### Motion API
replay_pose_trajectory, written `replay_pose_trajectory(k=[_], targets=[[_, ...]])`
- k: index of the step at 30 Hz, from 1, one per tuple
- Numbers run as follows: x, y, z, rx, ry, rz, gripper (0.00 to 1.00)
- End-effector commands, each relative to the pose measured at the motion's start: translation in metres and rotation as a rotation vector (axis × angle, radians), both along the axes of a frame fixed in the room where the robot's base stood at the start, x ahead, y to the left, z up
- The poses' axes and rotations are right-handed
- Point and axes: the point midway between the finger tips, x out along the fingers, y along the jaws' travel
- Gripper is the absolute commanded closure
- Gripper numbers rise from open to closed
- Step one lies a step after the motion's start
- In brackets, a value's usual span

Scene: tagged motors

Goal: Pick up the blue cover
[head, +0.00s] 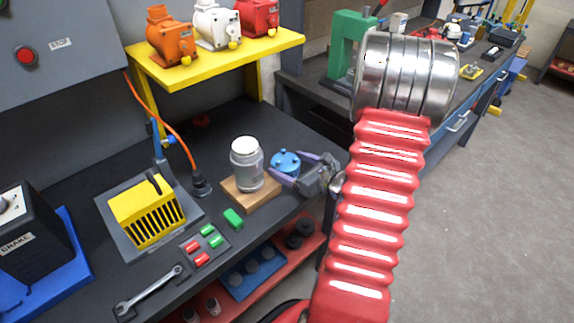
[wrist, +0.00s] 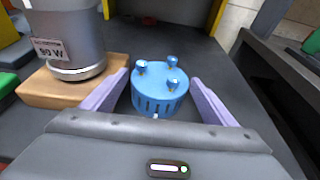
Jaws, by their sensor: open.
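The blue cover (head: 286,162) is a short round blue cap with several small posts on top and slots in its side. It sits on the dark bench top, right of the grey motor. In the wrist view the blue cover (wrist: 160,86) stands upright between the two purple fingers of my gripper (wrist: 158,92). My gripper (head: 292,168) is open, with one finger on each side of the cover. A gap shows on the right side; whether the left finger touches it I cannot tell.
A grey motor (head: 246,166) with a white top stands on a wooden block (head: 234,200), close to my left finger. A yellow ribbed unit (head: 146,212) and a wrench (head: 150,293) lie further left. A yellow shelf (head: 220,58) with motors overhangs the bench's back.

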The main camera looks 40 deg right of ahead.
Motion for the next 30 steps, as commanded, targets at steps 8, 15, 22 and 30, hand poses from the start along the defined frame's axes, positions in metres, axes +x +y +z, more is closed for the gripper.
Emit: replay_pose_trajectory(k=[8,15,22,30], targets=[[0.0032,-0.0001,-0.0008,0.0,0.0,0.0,0.2],[0.0031,0.0001,-0.0008,0.0,0.0,0.0,0.2],[0.0031,0.0002,-0.0008,0.0,0.0,0.0,0.3],[0.003,0.0001,-0.0007,0.0,0.0,0.0,0.49]])
